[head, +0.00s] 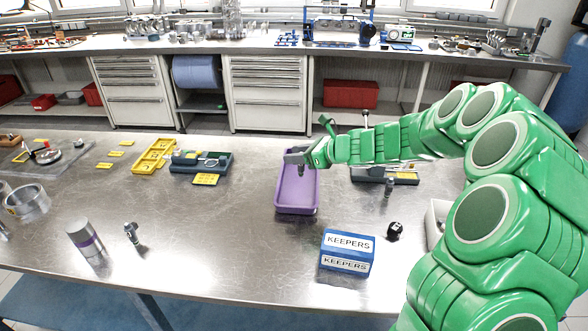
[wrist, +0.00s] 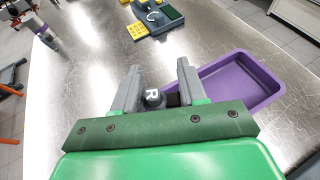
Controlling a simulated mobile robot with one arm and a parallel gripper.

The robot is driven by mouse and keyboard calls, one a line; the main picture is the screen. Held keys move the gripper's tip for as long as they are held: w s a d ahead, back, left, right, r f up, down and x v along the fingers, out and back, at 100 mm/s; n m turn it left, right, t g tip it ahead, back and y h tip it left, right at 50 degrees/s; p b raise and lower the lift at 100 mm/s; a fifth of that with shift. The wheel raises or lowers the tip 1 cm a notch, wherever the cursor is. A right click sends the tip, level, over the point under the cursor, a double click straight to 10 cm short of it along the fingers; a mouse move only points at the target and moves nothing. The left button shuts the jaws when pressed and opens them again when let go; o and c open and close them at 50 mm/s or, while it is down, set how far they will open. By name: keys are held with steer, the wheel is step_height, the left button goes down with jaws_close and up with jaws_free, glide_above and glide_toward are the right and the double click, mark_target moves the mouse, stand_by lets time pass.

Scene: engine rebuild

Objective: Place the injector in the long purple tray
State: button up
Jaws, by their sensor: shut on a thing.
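The long purple tray (head: 297,208) lies on the metal bench near the middle of the head view, and looks empty where it shows. In the wrist view the tray (wrist: 262,98) is right of my fingers. My gripper (head: 296,158) appears above the tray's far end in the head view. It is shut on the injector (wrist: 153,97), whose dark round top bears a white R between the fingers (wrist: 160,82). Below the gripper, a small part of the held piece shows in the head view (head: 300,170). Its lower end is hard to make out.
A blue KEEPERS box (head: 347,253) stands right of the tray's near end. A black round part (head: 394,231) and a small upright part (head: 388,187) stand farther right. A blue-grey tray (head: 222,166) and yellow tray (head: 150,158) lie left.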

steer(key=w+f, duration=0.1)
steer(key=f, duration=0.1)
steer(key=w+f, duration=0.2)
steer(key=w+a+f, duration=0.1)
steer(key=shift+w+a+f, duration=0.1)
steer(key=shift+w+f, duration=0.05)
steer(key=shift+f, duration=1.55)
steer(key=shift+f, duration=0.1)
steer(key=o, duration=1.1)
steer(key=shift+c, duration=0.2)
